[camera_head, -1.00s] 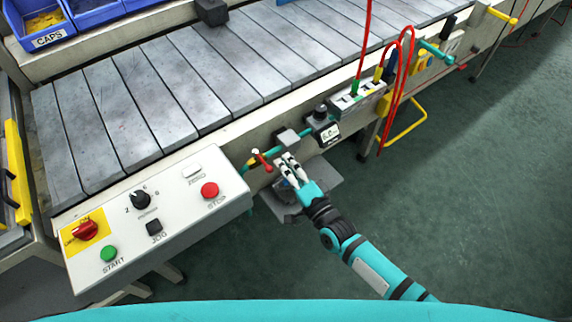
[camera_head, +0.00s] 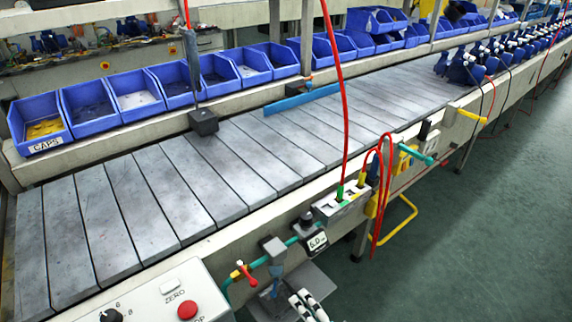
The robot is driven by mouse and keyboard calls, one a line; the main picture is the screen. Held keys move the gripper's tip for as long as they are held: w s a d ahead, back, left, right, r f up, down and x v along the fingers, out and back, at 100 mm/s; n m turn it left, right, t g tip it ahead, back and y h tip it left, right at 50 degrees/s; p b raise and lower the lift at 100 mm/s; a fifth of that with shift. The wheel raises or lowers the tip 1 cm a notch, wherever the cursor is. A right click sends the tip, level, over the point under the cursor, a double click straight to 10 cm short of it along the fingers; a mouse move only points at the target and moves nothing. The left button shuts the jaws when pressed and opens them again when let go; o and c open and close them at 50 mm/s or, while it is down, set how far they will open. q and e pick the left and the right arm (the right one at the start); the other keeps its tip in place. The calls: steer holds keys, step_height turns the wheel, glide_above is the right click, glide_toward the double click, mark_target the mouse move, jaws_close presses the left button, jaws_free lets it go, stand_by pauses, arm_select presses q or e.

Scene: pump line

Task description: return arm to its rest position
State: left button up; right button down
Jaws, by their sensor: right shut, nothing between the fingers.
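My right gripper (camera_head: 308,306) shows at the bottom edge of the head view, its white fingers shut with nothing between them. It is below and to the right of the red-handled valve (camera_head: 246,274) on the conveyor's front side. The rest of the right arm is cut off by the bottom of the picture. My left gripper is not in view.
The slatted conveyor (camera_head: 180,190) runs from lower left to upper right. Blue bins (camera_head: 137,95) line its far side. The control box (camera_head: 150,300) with a red button is at bottom left. Red hoses (camera_head: 382,190) hang at the front. The green floor (camera_head: 460,240) at right is clear.

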steer(key=s+d+f+n+g+h+p, duration=0.1)
steer(key=s+d+f+n+g+h, duration=0.2)
steer(key=f, duration=0.6)
steer(key=s+d+f+n+g+h+p, duration=0.1)
steer(key=s+d+f+g+h, duration=0.15)
steer(key=d+f, duration=0.45)
steer(key=s+d+f+n+g+h+p, duration=0.1)
steer(key=s+d+f+n+g+h, duration=0.15)
steer(key=f, duration=0.95)
steer(key=s+d+f+n+g, duration=0.1)
steer(key=s+f, duration=0.3)
steer(key=s, duration=0.5)
steer(key=s+d+f+n+g+h+p, duration=0.1)
steer(key=s+d+f+n+g, duration=0.1)
steer(key=s, duration=0.7)
steer(key=s+d+f+n+g+h, duration=0.1)
steer(key=s+f+g, duration=0.3)
steer(key=s, duration=0.5)
steer(key=shift+d+f+n, duration=0.65)
steer(key=shift+d+f, duration=0.2)
